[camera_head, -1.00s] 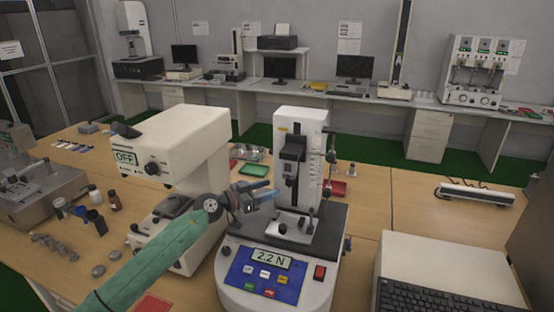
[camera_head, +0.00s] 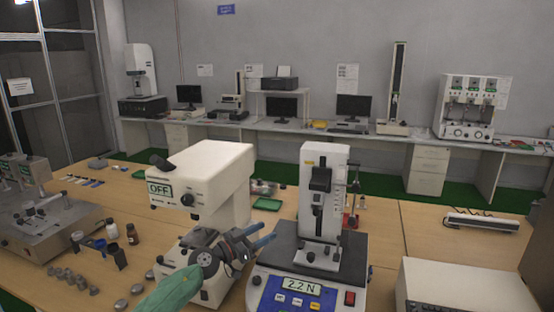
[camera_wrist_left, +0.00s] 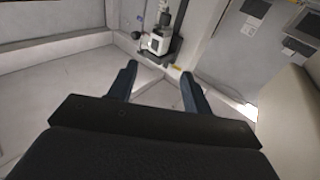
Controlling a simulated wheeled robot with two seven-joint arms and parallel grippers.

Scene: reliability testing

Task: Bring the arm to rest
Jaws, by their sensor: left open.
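My left arm comes in from the bottom in a green sleeve. My left gripper (camera_head: 262,243) is open and empty, in front of the cream instrument and to the left of the force tester's column. In the left wrist view, its two dark fingers (camera_wrist_left: 157,85) stand apart with nothing between them. The force tester (camera_head: 322,200) stands upright, and its display (camera_head: 300,286) reads 2.2 N. The cream instrument (camera_head: 212,170) has a display that reads OFF. My right gripper is not in view.
Several small metal weights (camera_head: 68,278) and small bottles (camera_head: 132,233) stand on the wooden table (camera_head: 375,222) at the left. A beige box (camera_head: 465,285) is at the lower right. A power strip (camera_head: 482,221) lies behind it. Monitors and instruments line the back bench.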

